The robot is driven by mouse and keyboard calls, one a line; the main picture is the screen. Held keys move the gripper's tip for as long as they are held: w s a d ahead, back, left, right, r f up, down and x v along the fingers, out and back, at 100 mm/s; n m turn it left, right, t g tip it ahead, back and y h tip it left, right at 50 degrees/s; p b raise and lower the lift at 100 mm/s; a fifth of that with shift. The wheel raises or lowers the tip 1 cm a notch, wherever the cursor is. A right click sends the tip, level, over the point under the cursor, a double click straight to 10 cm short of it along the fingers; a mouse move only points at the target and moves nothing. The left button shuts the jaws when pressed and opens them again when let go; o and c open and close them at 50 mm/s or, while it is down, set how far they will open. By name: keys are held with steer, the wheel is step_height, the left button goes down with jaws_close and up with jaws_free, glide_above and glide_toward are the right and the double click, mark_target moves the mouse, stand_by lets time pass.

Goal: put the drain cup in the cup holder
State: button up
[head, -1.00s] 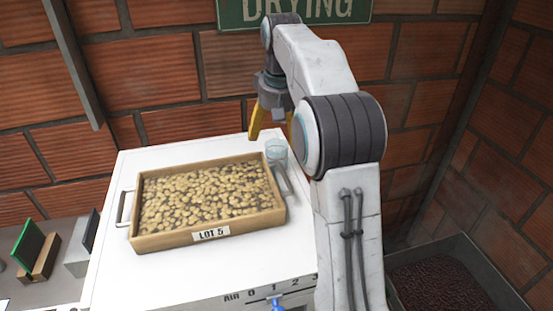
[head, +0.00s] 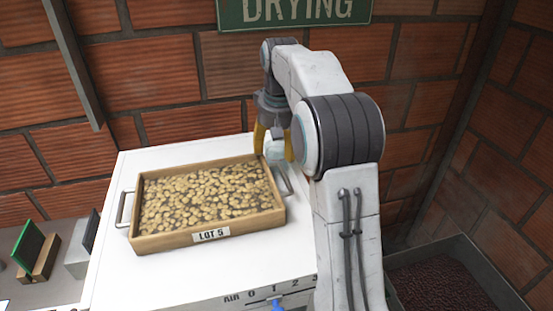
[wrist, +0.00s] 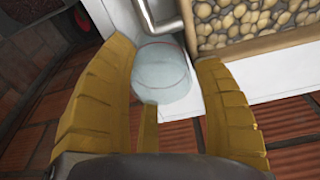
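The drain cup (head: 275,149) is a small clear, pale blue cup on the white cabinet top, near its back right corner beside the tray. My gripper (head: 273,145) is lowered over it, with its yellow fingers on either side of the cup. In the wrist view the cup (wrist: 162,78) lies between the spread fingers (wrist: 172,100), close to their inner faces. The fingers look open, with no clear grip on the cup. I cannot make out the cup holder in these views.
A brick wall (head: 150,65) rises behind. A dark bean bin (head: 445,285) stands at right.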

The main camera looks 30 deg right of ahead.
steer(key=c, duration=0.8)
